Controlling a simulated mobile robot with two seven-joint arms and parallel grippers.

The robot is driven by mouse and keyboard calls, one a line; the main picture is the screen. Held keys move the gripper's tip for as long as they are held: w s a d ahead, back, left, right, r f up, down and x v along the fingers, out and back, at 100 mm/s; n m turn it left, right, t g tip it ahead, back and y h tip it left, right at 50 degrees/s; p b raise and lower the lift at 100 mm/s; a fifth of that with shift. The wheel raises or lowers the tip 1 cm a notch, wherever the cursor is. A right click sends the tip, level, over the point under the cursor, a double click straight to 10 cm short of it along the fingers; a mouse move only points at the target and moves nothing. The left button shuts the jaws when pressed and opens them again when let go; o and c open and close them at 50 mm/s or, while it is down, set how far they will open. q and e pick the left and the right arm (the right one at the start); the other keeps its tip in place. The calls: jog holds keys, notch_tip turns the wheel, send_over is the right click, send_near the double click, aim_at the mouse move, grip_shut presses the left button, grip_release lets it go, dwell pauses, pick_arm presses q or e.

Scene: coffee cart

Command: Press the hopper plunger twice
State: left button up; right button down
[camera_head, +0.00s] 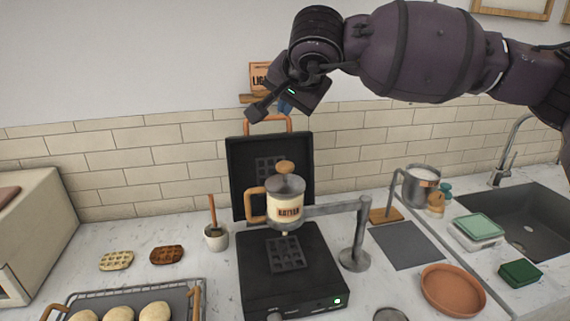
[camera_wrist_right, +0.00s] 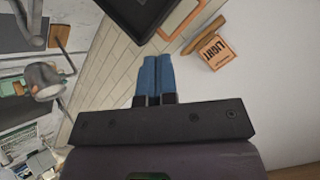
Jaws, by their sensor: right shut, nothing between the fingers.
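The batter hopper (camera_head: 285,207) is a cream and grey container with an orange handle, held by a grey stand arm above the open waffle iron (camera_head: 292,272). Its plunger has a round wooden knob (camera_head: 286,168) on top. My right gripper (camera_head: 286,106) is up in front of the back wall, above the hopper and apart from the knob. Its blue fingers (camera_wrist_right: 155,76) are together and empty in the right wrist view. My left gripper is in neither view.
The stand post (camera_head: 360,232) rises right of the iron. The iron's raised lid (camera_head: 240,165) stands behind the hopper. A metal pitcher (camera_head: 420,187), a terracotta dish (camera_head: 453,288) and a sink (camera_head: 525,225) are at right. A rack (camera_head: 180,291) with dough rounds is at front left.

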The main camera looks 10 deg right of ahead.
jog(key=f, duration=0.2)
jog(key=b, duration=0.4)
send_over(288, 163)
notch_tip(288, 163, down, 6)
jog(key=shift+r, duration=0.2)
jog(key=shift+f, duration=0.45)
jog(key=shift+r, duration=0.1)
dwell(0.9)
jog(key=shift+b, duration=0.3)
jog(key=shift+f+b, duration=0.3)
jog(key=shift+f, duration=0.2)
